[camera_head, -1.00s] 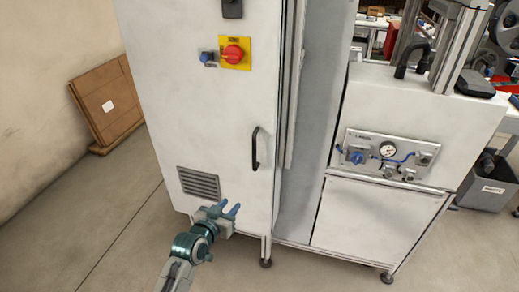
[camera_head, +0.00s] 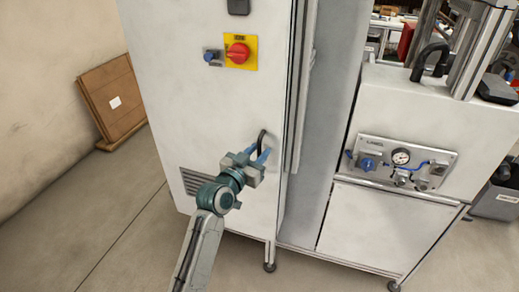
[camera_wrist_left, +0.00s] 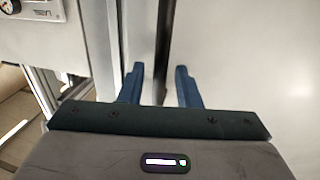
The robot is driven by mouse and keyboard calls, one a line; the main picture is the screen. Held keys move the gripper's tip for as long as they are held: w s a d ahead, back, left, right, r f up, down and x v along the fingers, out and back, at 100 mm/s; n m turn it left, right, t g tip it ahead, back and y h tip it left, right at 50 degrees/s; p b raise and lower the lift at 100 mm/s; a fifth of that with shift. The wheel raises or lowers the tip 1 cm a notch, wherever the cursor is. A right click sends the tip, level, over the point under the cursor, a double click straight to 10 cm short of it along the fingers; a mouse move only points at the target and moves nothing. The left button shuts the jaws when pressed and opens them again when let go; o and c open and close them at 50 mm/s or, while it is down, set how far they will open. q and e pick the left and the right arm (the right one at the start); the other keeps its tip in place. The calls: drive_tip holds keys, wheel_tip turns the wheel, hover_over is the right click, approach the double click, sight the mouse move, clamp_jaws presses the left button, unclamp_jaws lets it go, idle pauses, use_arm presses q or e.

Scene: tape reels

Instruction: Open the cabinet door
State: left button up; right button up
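The white cabinet door (camera_head: 215,110) looks shut in the head view. Its black bar handle (camera_head: 262,136) is near the door's right edge, and its lower part is hidden behind my left gripper (camera_head: 259,152). That gripper is at the handle with its blue fingers pointing up toward it. In the left wrist view the two fingers (camera_wrist_left: 160,78) are apart, with a dark vertical strip between them. I cannot tell there whether the strip is the handle or the door gap, or whether a finger touches anything. My right gripper is in neither view.
The door carries a red knob on a yellow plate (camera_head: 239,52) and a vent grille (camera_head: 197,183). A white machine with a gauge panel (camera_head: 401,162) stands at the right. A wooden panel (camera_head: 112,100) leans on the left wall. The floor (camera_head: 100,215) at left is clear.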

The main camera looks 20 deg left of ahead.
use_arm(q)
drive_tip(key=shift+w+d, duration=0.15)
drive_tip(key=shift+w, duration=0.4)
clamp_jaws()
